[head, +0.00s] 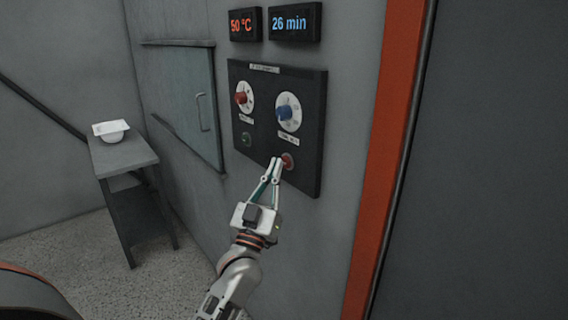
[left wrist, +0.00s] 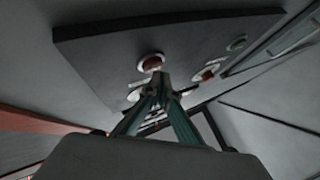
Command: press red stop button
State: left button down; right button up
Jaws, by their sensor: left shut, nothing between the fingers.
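The red stop button (head: 288,159) is at the lower right of the dark control panel (head: 312,140) on the grey wall. It also shows in the left wrist view (left wrist: 151,62), just beyond the fingertips. My left gripper (head: 273,168) is shut and empty, its tips at the button's left lower edge in the head view. I cannot tell if they touch it. In the left wrist view the tips (left wrist: 160,78) lie just below the button. My right gripper is not in view.
The panel carries a red knob (head: 240,98), a blue knob (head: 284,112) and a green button (head: 246,139). Displays above read 50 °C (head: 245,24) and 26 min (head: 295,22). An orange post (head: 388,150) rises at right.

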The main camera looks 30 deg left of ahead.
pick_arm(q)
jog(key=shift+w+d, duration=0.2)
jog(key=shift+w, duration=0.2)
dwell(0.4)
dwell(0.4)
jog(key=shift+s+a+p, duration=0.3)
jog(key=shift+s+p, duration=0.15)
jog(key=shift+s, duration=0.35)
jog(key=s, duration=0.1)
jog(key=s+a+p, duration=0.1)
jog(key=s, duration=0.1)
jog(key=s+a+p, duration=0.1)
jog(key=shift+s, duration=0.3)
dwell(0.7)
